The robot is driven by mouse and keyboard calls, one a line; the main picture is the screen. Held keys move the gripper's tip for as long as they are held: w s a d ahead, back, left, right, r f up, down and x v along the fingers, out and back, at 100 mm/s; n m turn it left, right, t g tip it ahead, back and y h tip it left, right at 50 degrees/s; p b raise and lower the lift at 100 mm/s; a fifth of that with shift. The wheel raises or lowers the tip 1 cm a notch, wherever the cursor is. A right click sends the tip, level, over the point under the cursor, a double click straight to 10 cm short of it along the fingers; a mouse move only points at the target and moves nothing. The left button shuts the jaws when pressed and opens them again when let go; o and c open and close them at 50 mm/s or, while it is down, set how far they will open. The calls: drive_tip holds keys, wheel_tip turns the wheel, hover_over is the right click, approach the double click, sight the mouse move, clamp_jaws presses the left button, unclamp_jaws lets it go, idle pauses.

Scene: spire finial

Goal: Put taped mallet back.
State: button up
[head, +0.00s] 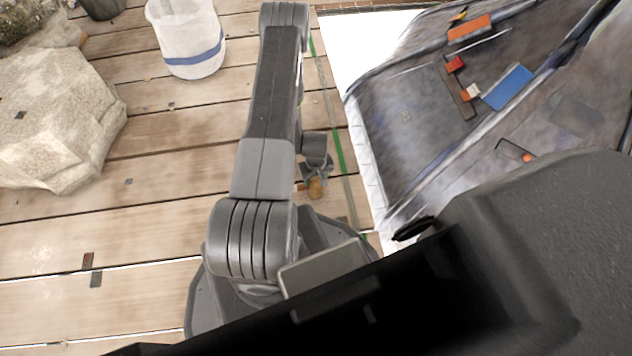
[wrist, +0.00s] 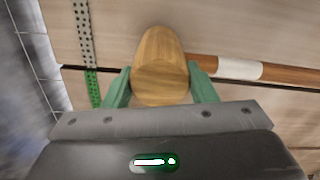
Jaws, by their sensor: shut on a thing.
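The taped mallet shows in the wrist view with a rounded wooden head (wrist: 160,62) and a brown handle with a white tape band (wrist: 240,69) running off to the right. The green fingers of my gripper (wrist: 160,90) are shut on the mallet's head, one on each side. In the head view my gripper (head: 316,168) hangs low over the planks beside my arm, with a small part of the wooden mallet (head: 316,188) showing below it. Most of the handle is hidden there. I cannot tell whether the mallet touches the planks.
A white bucket with a blue band (head: 190,45) stands at the upper left. A large pale rock (head: 55,120) is at the left. A grey tarp-like surface (head: 415,125) at the right holds a blue block (head: 508,87) and several small items. A green-and-grey strip (head: 336,145) runs along the planks.

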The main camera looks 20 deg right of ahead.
drive_tip(key=shift+f, duration=0.7)
drive_tip(key=shift+f, duration=0.15)
drive_tip(key=o, duration=1.5)
wheel_tip(320, 180, up, 12)
drive_tip(key=p, duration=0.4)
